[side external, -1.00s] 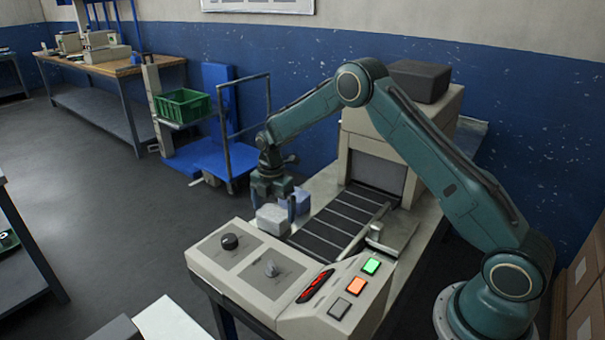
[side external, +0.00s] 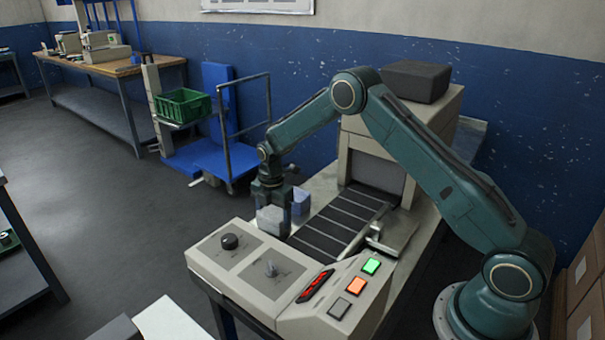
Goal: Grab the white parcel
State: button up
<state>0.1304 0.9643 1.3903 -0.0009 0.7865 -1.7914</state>
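The fingers overlap the parcel in this view. I cannot tell whether they touch or press on it. A pale blue block (side external: 301,202) stands just right of my gripper, partly hidden by it.
The dark slatted belt (side external: 338,222) runs back to the wrapper housing (side external: 376,172). The control panel (side external: 290,278) with knobs and lit buttons lies in front. A blue cart (side external: 215,155) and a green crate (side external: 183,105) stand behind at left.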

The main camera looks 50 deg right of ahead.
aim_at(274, 213)
jog(key=c, duration=0.3)
jog(key=shift+c, duration=0.2)
jog(key=shift+r, duration=0.15)
notch_tip(274, 213, up, 20)
dwell(0.4)
jog(key=shift+f, duration=0.25)
dwell(0.4)
